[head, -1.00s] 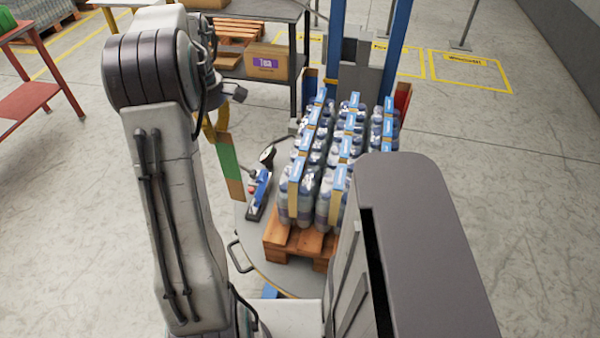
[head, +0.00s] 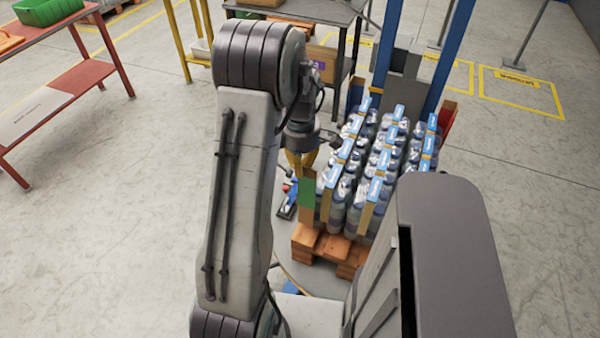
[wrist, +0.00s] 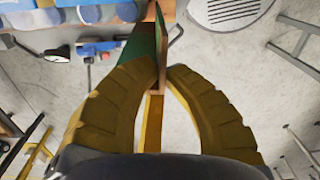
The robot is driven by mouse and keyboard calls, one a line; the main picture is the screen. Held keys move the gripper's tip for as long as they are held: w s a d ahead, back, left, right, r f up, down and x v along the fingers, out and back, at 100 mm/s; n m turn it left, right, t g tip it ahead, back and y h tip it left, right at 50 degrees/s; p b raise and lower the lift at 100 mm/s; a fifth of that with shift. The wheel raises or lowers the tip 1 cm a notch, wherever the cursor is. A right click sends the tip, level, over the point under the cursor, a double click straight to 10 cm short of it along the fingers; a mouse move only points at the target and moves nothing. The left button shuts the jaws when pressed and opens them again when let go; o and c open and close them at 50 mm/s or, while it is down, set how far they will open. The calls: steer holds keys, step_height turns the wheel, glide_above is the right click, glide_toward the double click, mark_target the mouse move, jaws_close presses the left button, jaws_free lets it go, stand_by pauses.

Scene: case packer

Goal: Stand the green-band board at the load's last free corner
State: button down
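The green-band board (head: 307,192) is a tall brown board with a green middle. It stands about upright by the near left corner of the load, and a gap between them cannot be judged. The load (head: 380,165) is several shrink-wrapped bottle packs on a wooden pallet (head: 320,244). My gripper (head: 302,172) has yellow fingers, partly hidden by my arm. In the wrist view the fingers close on the board (wrist: 161,50), with packs at the upper left. A blue board (head: 355,93) is at the far left corner and a red one (head: 447,120) at the far right. The near right corner is hidden.
A blue-handled device (head: 288,203) lies left of the pallet, close to the board. Behind the load stands a blue-posted mast (head: 452,55). A dark shelf table (head: 300,12) is at the back and a red bench (head: 75,85) at the left.

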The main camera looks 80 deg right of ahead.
mark_target(307, 184)
steer(key=shift+f+p, duration=0.4)
steer(key=shift+f, duration=1.35)
steer(key=c, duration=1.4)
jaws_free()
steer(key=shift+r, duration=0.2)
